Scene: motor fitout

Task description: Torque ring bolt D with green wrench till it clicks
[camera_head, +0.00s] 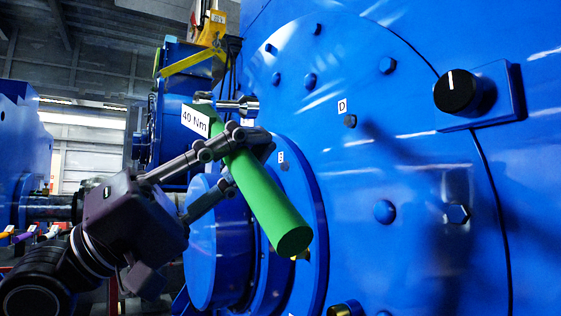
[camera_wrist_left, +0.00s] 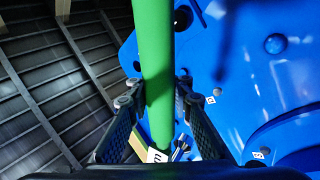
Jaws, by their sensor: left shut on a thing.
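The green wrench (camera_head: 262,195) has a white "40 Nm" label (camera_head: 195,121) and a silver socket head (camera_head: 245,106) at its upper end. My left gripper (camera_head: 245,146) is shut around its handle, which slants down to the right in the head view. The wrench also fills the middle of the left wrist view (camera_wrist_left: 154,60), between the two fingers (camera_wrist_left: 157,95). Ring bolt D (camera_head: 349,121) is a dark bolt under a "D" tag (camera_head: 342,106) on the blue motor face. The socket is left of bolt D and apart from it. My right gripper is not in view.
The blue motor face (camera_head: 410,210) carries several other bolts and a "B" tag (camera_head: 281,157). A black knob (camera_head: 456,92) sticks out on a blue box at the upper right. A blue hub (camera_head: 215,250) protrudes below the wrench. A yellow frame (camera_head: 190,62) stands behind.

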